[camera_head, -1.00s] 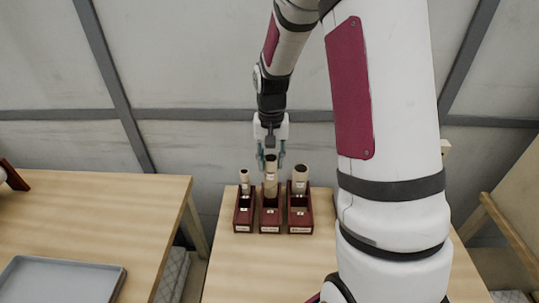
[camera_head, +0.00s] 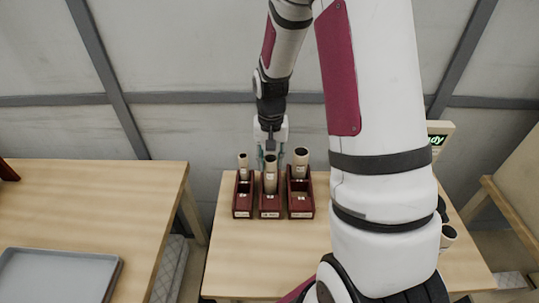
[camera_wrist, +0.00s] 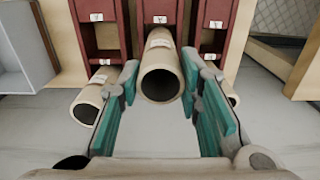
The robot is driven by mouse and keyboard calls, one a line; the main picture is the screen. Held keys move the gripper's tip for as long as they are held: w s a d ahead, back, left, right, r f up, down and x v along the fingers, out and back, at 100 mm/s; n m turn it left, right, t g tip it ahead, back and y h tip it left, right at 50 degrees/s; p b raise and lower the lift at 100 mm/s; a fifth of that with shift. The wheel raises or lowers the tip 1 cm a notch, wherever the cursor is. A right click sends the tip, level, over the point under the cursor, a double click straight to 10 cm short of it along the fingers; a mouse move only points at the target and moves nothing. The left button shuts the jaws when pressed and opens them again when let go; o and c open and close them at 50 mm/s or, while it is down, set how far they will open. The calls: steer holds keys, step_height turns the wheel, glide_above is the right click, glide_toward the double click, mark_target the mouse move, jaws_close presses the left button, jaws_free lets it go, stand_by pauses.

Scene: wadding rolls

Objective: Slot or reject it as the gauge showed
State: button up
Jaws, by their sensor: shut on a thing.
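A cardboard-coloured roll (camera_head: 270,179) stands in the middle dark red rack (camera_head: 269,211), with a label on its side. It also shows between my fingers in the wrist view (camera_wrist: 162,74), its open end toward the camera. My gripper (camera_head: 270,153) is over the middle rack, shut on this roll; its teal fingers (camera_wrist: 163,100) lie on either side of it. A thinner roll (camera_head: 243,166) stands in the left rack (camera_head: 242,211) and a wider roll (camera_head: 301,162) in the right rack (camera_head: 300,211). The rack label wording is too small to read.
A gauge display (camera_head: 437,139) with green lettering is partly hidden behind my arm. More rolls (camera_head: 448,235) show at the right of the table (camera_head: 240,255). A grey tray (camera_head: 60,272) lies on the left table (camera_head: 130,190). The table's front left is clear.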

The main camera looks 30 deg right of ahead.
steer(key=shift+f+b, duration=0.45)
steer(key=shift+f, duration=0.85)
steer(key=o, duration=0.9)
steer(key=shift+o, duration=0.2)
step_height(320, 180, up, 12)
